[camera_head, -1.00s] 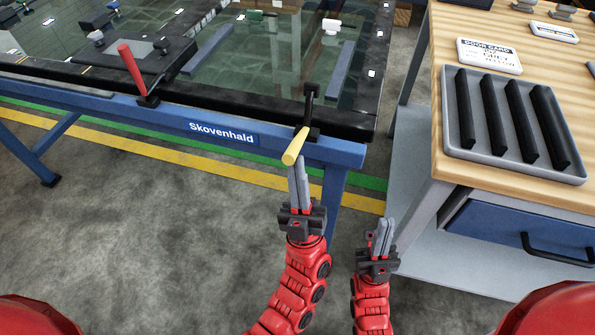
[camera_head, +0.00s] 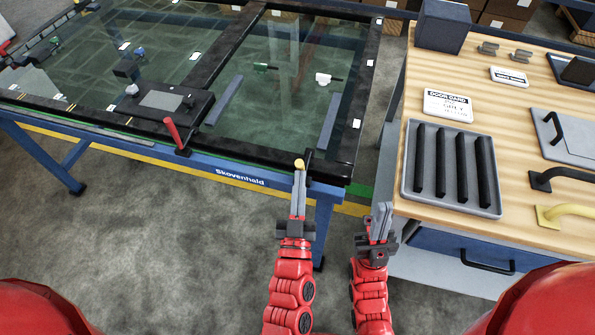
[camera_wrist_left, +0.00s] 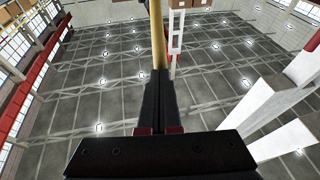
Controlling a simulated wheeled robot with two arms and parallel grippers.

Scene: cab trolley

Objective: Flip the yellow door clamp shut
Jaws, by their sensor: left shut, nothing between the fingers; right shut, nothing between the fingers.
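The yellow door clamp handle (camera_head: 299,164) is at the front right corner of the black door frame, beside a dark clamp part (camera_head: 308,160). Only its yellow end shows above my left fingertips in the head view. In the left wrist view the yellow handle (camera_wrist_left: 158,35) stands up just beyond the fingertips. My left gripper (camera_head: 299,176) is shut and empty, pointing up at the handle; whether it touches cannot be told. My right gripper (camera_head: 381,210) is shut and empty, right of the left one and in front of the workbench.
A red-handled clamp (camera_head: 177,136) stands left on the same frame edge. The blue trolley (camera_head: 240,181) carries the glazed door. The wooden workbench (camera_head: 470,90) at right holds a grey tray (camera_head: 403,185) with black bars, and a yellow handle (camera_head: 565,212). Floor at front left is clear.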

